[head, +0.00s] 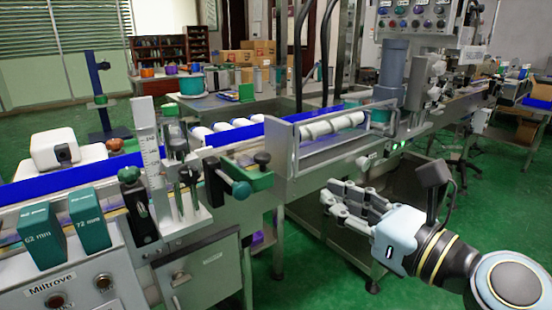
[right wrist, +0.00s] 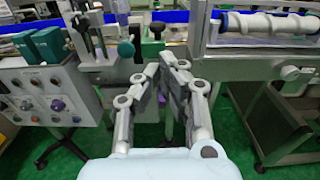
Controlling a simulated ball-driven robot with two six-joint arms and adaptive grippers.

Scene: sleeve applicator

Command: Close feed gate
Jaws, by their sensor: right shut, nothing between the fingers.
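My right gripper (head: 332,197) is shut and empty in front of the machine, below the guarded feed screw (head: 330,127). The right wrist view shows its fingers (right wrist: 165,68) together over the gap between cabinet and stand. At the conveyor's front edge, left of the gripper, is a black arm with a green end knob (head: 241,189); it also shows in the right wrist view (right wrist: 125,48). Beside it is a green bracket with a black knob (head: 262,158). I cannot tell which of these parts is the feed gate, or its position. The gripper is apart from them.
A clear-fronted guard frame (head: 292,150) encloses the screw. A control cabinet (head: 75,285) with green 62 mm and 72 mm blocks stands at the left. A scale post (head: 150,150) rises by the conveyor. The green floor (head: 310,285) in front is clear.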

